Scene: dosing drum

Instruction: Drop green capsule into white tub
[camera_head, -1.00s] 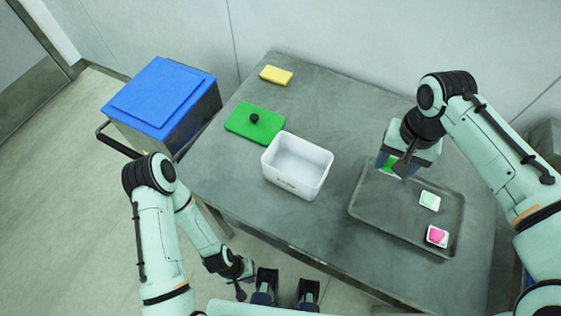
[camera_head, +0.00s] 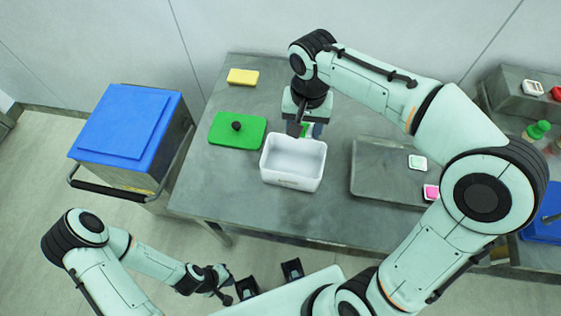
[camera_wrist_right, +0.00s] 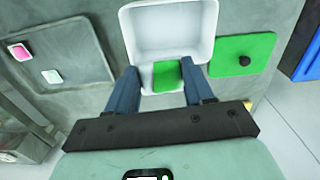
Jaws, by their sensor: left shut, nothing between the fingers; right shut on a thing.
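The green capsule (camera_head: 304,130) is between the fingers of my right gripper (camera_head: 305,132), which is shut on it; it also shows in the right wrist view (camera_wrist_right: 167,76). The white tub (camera_head: 293,178) stands open on the table, and its visible inside looks empty. My right gripper is at the tub's far side, with the capsule over or close to the far rim; the exact height is unclear. In the wrist view the capsule overlaps the white tub (camera_wrist_right: 168,30). My left gripper (camera_head: 222,286) is shut and empty, low in front of the table.
A green lid (camera_head: 222,131) with a black knob lies left of the tub, a yellow block (camera_head: 243,77) behind it. A grey tray (camera_head: 375,182) on the right holds small dishes with green (camera_head: 417,162) and pink (camera_head: 431,192) contents. A blue-lidded cart (camera_head: 125,120) stands left of the table.

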